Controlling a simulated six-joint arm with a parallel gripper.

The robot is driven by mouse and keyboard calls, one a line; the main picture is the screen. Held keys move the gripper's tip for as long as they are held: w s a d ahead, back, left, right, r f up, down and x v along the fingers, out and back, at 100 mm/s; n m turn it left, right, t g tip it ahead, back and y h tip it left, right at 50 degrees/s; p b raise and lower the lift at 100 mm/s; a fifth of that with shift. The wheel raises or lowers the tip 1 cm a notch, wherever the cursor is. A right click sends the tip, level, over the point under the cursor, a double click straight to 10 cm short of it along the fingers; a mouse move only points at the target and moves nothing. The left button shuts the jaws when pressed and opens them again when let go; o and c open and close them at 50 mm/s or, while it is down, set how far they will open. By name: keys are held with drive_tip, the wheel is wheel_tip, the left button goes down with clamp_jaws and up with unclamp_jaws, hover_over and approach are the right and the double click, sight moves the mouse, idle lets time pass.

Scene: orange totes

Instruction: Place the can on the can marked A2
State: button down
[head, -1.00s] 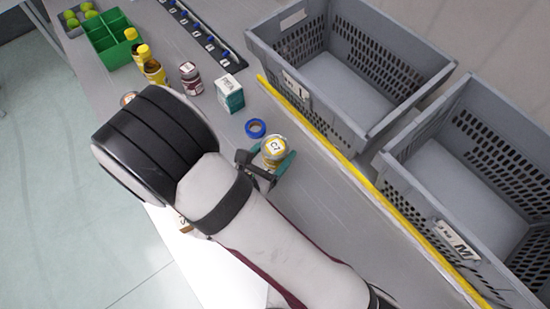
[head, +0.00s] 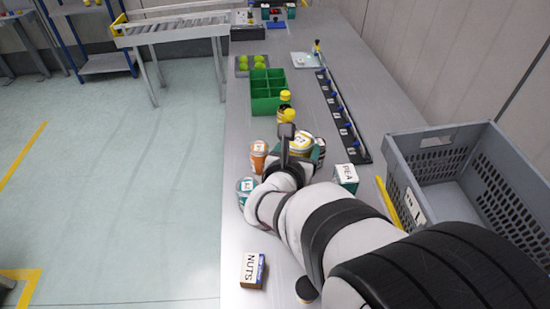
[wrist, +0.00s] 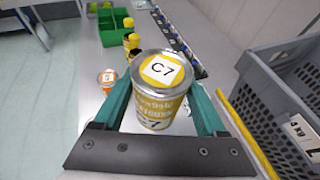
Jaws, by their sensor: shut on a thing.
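My gripper (head: 303,153) is shut on a yellow-and-white can marked C7 (wrist: 155,95). The can is upright between the two teal fingers, and its lid with the C7 label faces the wrist camera. The can also shows in the head view (head: 300,141). An orange can (head: 259,153) stands on the bench to the left of my gripper, apart from it. A teal can (head: 244,190) stands nearer, by the bench's left edge, partly beside my arm. Both have white top labels too small to read surely, so I cannot tell which is A2.
A green divided bin (head: 268,92) and yellow-capped bottles (head: 285,97) are beyond my gripper. A PEA box (head: 346,177) stands right, a NUTS box (head: 252,270) front left. A grey tote (head: 440,160) and a blue-knobbed rail (head: 343,120) line the right. The bench's left edge is close.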

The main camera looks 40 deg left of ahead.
drive_tip(key=shift+n+y, duration=0.3)
drive_tip(key=shift+s+a+f, duration=0.85)
drive_tip(key=shift+a+f, duration=0.8)
drive_tip(key=shift+a, duration=0.3)
drive_tip(key=shift+s+a+f, duration=0.85)
drive_tip(key=shift+a+f, duration=0.8)
drive_tip(key=shift+a, duration=0.3)
drive_tip(key=shift+s+a+f, duration=0.85)
drive_tip(key=shift+a+f, duration=0.8)
drive_tip(key=shift+a, duration=0.3)
